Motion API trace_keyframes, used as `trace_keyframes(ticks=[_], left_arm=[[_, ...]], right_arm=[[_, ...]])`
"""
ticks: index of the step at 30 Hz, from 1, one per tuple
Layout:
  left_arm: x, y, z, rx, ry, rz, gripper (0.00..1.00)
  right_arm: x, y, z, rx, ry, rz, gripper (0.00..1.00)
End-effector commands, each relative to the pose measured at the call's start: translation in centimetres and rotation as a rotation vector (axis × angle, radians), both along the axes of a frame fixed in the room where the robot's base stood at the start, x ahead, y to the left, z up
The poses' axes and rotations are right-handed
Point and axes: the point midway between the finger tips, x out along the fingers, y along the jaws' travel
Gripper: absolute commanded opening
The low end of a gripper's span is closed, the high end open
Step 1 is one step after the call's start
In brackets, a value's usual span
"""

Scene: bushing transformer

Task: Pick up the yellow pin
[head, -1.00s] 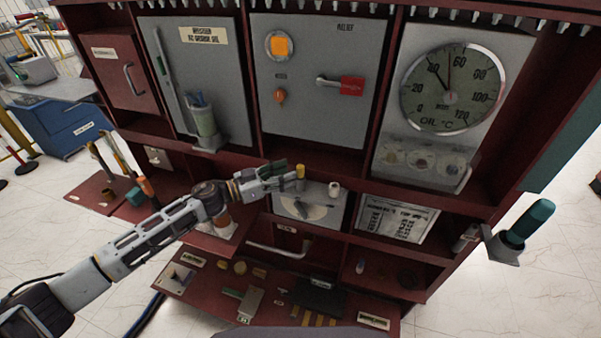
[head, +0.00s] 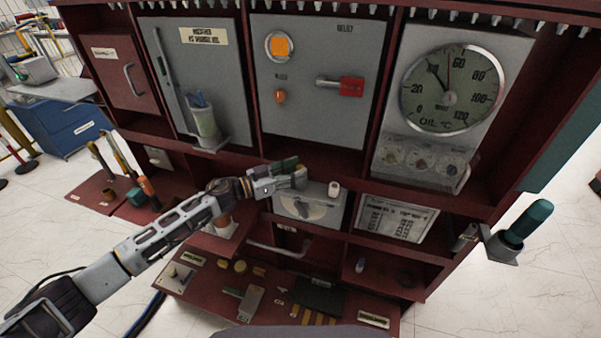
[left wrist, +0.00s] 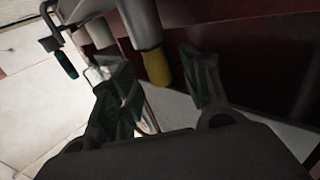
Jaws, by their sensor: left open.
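The yellow pin (left wrist: 157,67) shows in the left wrist view as a yellow end on a grey cylinder. It lies between the two fingers of my left gripper (left wrist: 158,88), with space showing on both sides. In the head view my left gripper (head: 297,176) is in front of the red shelf edge, above a grey panel with a dial. It is open, and its fingers hide the pin in that view. My right gripper is in neither view.
A small white cylinder (head: 334,188) stands just right of my left gripper. The dial panel (head: 312,207) is below it. A grey door with a red-tagged handle (head: 350,86) is above. A lower red shelf (head: 215,285) holds several small parts.

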Motion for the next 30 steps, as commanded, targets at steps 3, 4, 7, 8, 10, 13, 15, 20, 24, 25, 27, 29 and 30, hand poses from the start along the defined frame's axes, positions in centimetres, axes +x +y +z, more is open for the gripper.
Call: trace_keyframes(ticks=[3, 4, 7, 8, 10, 13, 15, 20, 24, 25, 27, 29, 30], left_arm=[[0.5, -0.9, 0.1, 0.000, -0.001, 0.000, 0.47], [0.6, -1.2, 0.1, 0.000, -0.001, 0.000, 0.47], [0.8, -1.6, 0.0, 0.000, 0.000, 0.000, 0.47], [0.9, -1.7, 0.0, 0.000, 0.000, 0.001, 0.47], [1.0, -1.8, 0.0, 0.000, 0.000, 0.001, 0.47], [1.0, -1.9, 0.0, 0.001, 0.000, 0.000, 0.47], [1.0, -1.9, 0.0, 0.001, 0.000, 0.000, 0.47], [1.0, -1.9, 0.0, 0.000, -0.001, 0.000, 0.47], [1.0, -1.9, 0.0, 0.000, -0.001, 0.000, 0.47], [1.0, -1.9, 0.0, 0.000, -0.001, 0.000, 0.44], [1.0, -1.9, 0.0, 0.000, -0.001, 0.000, 0.35], [1.0, -1.9, 0.0, 0.000, -0.001, 0.000, 0.27], [1.0, -1.9, 0.0, 0.000, -0.001, 0.000, 0.22]], right_arm=[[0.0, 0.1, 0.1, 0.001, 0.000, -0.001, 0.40], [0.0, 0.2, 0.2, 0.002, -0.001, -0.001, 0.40], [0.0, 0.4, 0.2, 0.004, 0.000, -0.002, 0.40], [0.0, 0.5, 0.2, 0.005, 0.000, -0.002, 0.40], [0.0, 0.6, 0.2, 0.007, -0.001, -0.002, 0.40], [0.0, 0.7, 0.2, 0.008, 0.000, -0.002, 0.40], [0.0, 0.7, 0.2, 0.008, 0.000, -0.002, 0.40], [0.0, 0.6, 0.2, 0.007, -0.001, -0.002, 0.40], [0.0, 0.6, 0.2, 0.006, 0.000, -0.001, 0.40], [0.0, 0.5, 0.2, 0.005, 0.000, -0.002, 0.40], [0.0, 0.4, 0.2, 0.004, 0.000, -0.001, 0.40], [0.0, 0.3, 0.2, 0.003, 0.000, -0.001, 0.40], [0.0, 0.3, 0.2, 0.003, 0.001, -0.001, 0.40]])
